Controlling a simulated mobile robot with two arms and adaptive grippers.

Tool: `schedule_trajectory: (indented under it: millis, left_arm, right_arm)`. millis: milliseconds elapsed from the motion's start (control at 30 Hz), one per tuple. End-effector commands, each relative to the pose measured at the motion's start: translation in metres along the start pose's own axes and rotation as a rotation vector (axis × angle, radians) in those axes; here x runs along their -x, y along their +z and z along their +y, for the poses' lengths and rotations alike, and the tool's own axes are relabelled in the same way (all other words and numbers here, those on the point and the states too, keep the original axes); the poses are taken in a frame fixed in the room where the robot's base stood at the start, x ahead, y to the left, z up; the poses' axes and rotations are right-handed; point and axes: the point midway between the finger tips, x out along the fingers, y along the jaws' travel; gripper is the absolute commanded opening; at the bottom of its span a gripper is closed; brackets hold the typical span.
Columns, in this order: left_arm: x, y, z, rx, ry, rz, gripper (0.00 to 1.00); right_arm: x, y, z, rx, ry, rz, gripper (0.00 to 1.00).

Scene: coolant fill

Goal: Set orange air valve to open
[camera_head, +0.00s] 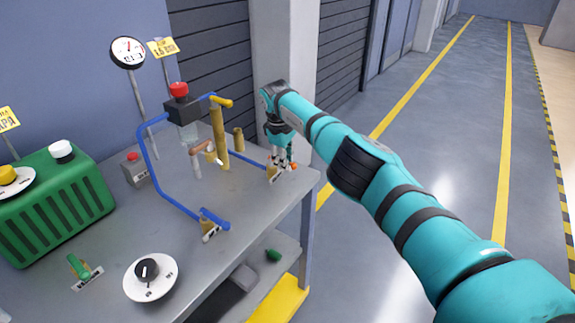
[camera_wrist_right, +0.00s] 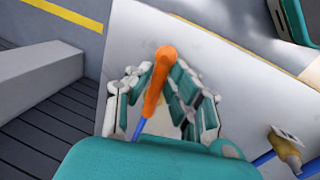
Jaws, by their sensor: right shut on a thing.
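The orange air valve handle (camera_wrist_right: 158,82) shows in the right wrist view, lying lengthwise between the fingers of my right gripper (camera_wrist_right: 158,95). In the head view my right gripper (camera_head: 280,162) is at the far right corner of the table, pointing down over the valve. Only a small orange tip (camera_head: 293,166) shows there. The fingers are shut on the handle. A blue pipe (camera_wrist_right: 137,128) runs up to the valve in the wrist view. The valve body is mostly hidden by the gripper. My left gripper is not in view.
A blue pipe frame with a red-topped black box (camera_head: 181,105) and a brass column (camera_head: 219,135) stands left of my gripper. A pressure gauge (camera_head: 128,52), green machine (camera_head: 55,205), green lever (camera_head: 79,267) and black dial (camera_head: 148,271) are further left. The table's right side drops to floor.

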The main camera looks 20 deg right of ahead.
Motion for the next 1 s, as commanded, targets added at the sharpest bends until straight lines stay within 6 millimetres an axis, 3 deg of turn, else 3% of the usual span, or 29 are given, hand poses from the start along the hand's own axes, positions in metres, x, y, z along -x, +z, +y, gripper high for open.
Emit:
schedule_trajectory:
  millis: [767,800,933,1000]
  left_arm:
    - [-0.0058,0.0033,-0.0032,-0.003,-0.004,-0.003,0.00]
    - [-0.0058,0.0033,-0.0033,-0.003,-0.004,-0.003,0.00]
    - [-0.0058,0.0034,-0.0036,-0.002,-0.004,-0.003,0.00]
    - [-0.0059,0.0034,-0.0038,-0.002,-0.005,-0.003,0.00]
  right_arm:
    - [0.0027,-0.0025,0.0014,-0.097,0.003,-0.010,0.00]
    - [0.0027,-0.0025,0.0015,-0.097,0.003,-0.009,0.23]
    - [0.0020,-0.0021,0.0011,-0.095,0.002,-0.011,0.40]
    - [0.0015,-0.0018,0.0009,-0.095,0.001,-0.013,0.41]
